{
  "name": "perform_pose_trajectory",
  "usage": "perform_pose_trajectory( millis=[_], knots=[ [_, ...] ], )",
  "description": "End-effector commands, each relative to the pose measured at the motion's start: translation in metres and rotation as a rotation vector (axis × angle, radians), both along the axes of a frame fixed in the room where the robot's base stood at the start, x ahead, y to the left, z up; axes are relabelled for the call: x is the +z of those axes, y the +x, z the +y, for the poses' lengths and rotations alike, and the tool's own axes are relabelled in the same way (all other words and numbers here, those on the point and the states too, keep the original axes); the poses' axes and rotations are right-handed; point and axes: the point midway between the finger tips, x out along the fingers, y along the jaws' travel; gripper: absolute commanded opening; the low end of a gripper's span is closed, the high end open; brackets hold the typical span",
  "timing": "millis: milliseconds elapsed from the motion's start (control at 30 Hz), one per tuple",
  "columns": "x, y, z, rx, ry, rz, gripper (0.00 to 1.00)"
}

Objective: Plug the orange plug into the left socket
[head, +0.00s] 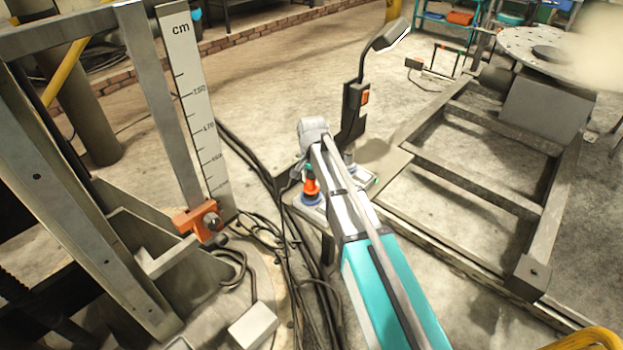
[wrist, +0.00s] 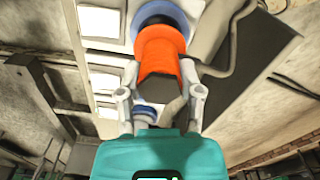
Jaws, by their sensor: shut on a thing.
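The orange plug (wrist: 163,48) is between the two grey fingers of my gripper (wrist: 160,78) in the wrist view, its dark end facing the camera. Beyond it is a blue ring-shaped socket (wrist: 138,14) with a dark middle. The plug lines up with this ring; I cannot tell how far it is in. In the head view the orange plug (head: 311,187) stands roughly upright just over the blue socket ring (head: 312,200), partly hidden by my arm. A second blue and white round part (wrist: 146,114) shows between the fingers in the wrist view.
Dark cables (head: 290,245) run over the floor left of my arm. A measuring board (head: 195,100) marked cm and a steel frame with an orange clamp (head: 197,220) stand at left. A black post with an orange switch (head: 355,105) rises behind. A low metal frame (head: 480,165) lies at right.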

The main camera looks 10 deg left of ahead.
Motion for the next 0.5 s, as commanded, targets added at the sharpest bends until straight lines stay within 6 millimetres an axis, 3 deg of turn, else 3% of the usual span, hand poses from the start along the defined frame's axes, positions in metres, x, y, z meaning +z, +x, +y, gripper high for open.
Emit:
perform_pose_trajectory(
  millis=[500],
  knots=[
    [-0.008, 0.0, 0.0, 0.0, 0.0, 0.0, 0.0]
  ],
)
